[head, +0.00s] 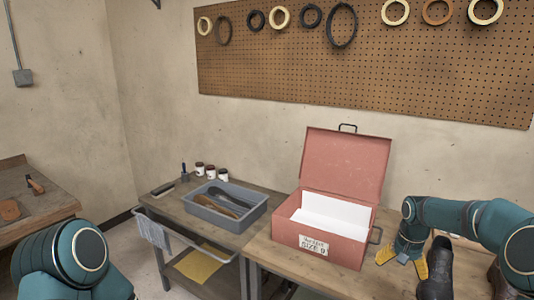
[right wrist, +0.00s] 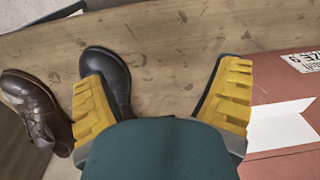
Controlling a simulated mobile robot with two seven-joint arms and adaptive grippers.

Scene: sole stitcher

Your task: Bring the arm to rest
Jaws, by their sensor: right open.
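My right gripper (head: 404,262) hangs over the bench beside the red box, with its yellow fingers pointing down. A black shoe (head: 437,272) stands right of the gripper; in the wrist view this shoe (right wrist: 112,72) is partly behind one finger. A brown shoe (right wrist: 32,105) stands beyond it. My left arm shows only as a teal link at the lower left; its gripper is out of view.
The open red box (head: 338,253), labelled size 9, has a white lining and a raised lid. Rings hang on a pegboard (head: 300,75).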

